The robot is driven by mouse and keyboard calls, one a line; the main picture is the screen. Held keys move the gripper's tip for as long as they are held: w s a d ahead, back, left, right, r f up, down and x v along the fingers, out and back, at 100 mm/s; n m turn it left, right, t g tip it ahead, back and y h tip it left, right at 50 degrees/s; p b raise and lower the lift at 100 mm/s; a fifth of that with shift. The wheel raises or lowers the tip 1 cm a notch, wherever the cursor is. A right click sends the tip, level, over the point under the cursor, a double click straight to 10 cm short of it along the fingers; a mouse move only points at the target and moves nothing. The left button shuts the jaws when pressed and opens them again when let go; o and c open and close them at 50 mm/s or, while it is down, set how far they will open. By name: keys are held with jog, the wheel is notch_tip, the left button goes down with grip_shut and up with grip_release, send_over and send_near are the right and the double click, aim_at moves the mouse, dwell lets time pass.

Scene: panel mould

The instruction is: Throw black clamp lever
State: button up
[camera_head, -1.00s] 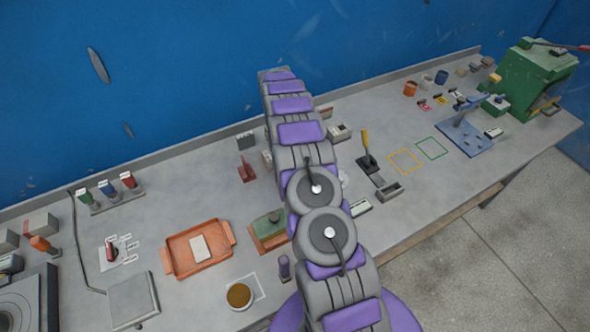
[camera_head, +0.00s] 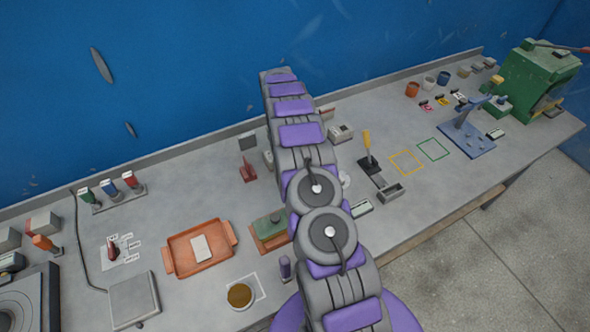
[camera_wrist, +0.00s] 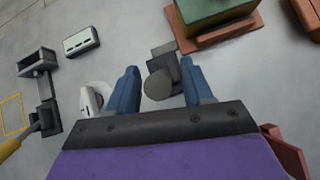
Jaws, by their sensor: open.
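A dark grey piece with a round knob (camera_wrist: 158,84) and a blocky base stands between my fingers in the wrist view. It looks like the black clamp lever, though its shape is only partly clear. My gripper (camera_wrist: 160,82) is open, with one blue finger on each side of the knob. I cannot tell whether either finger touches it. In the head view my arm covers this spot, so the piece and the gripper are hidden there.
A green block (camera_wrist: 212,10) on a reddish-brown base is close by. A white device (camera_wrist: 92,98) lies left of the left finger. A yellow-handled lever (camera_head: 367,142), orange tray (camera_head: 228,232) and blue fixture (camera_head: 468,140) stand on the bench.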

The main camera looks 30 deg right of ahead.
notch_tip(320, 180, up, 4)
jog(key=p, duration=0.3)
jog(key=shift+p, duration=0.35)
jog(key=shift+s+a+f+b, duration=0.2)
jog(key=shift+s+b, duration=0.1)
jog(key=shift+s, duration=0.25)
jog(key=s+a, duration=0.2)
jog(key=s, duration=0.5)
jog(key=s+a+r, duration=0.1)
jog(key=s+a, duration=0.1)
jog(key=s, duration=0.5)
jog(key=shift+a+r, duration=0.15)
jog(key=shift+a, duration=0.25)
jog(key=shift+c, duration=0.3)
